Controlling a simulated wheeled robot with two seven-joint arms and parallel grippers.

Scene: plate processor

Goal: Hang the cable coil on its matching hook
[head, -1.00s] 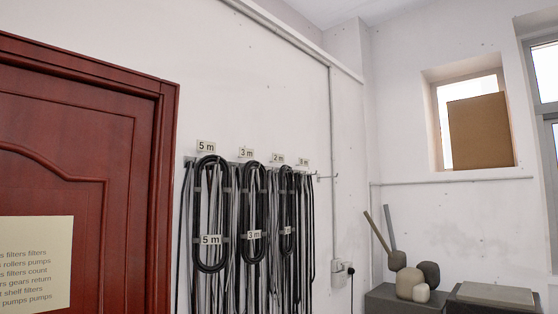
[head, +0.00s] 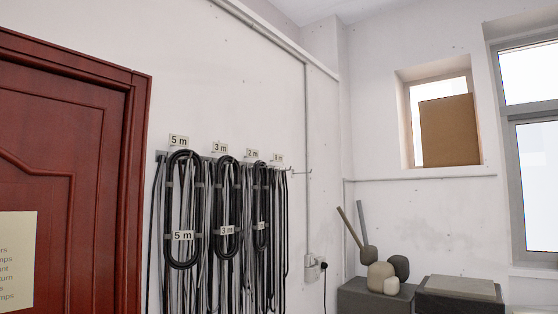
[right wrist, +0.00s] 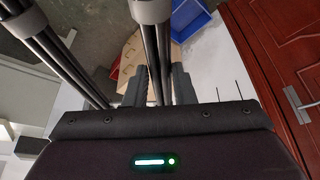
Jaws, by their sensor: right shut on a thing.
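In the head view a hook rail (head: 300,172) runs along the wall, with length labels above it: a 5 m label (head: 179,141), a 3 m label (head: 220,147), a 2 m label (head: 253,153) and a smaller one too small to read. Black cable coils hang below, including one tagged 5 m (head: 171,210) and one tagged 3 m (head: 218,200). In the right wrist view my right gripper (right wrist: 161,85) is shut on a black cable coil (right wrist: 151,50) with grey bands. The held coil's length tag is not visible. My left gripper is not in view.
A red door (head: 70,150) stands left of the rail. A wall socket (head: 312,266) and dark cabinets (head: 375,298) with vases (head: 381,276) are to the right. The right wrist view shows a blue bin (right wrist: 188,18) and a wooden board (right wrist: 130,60).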

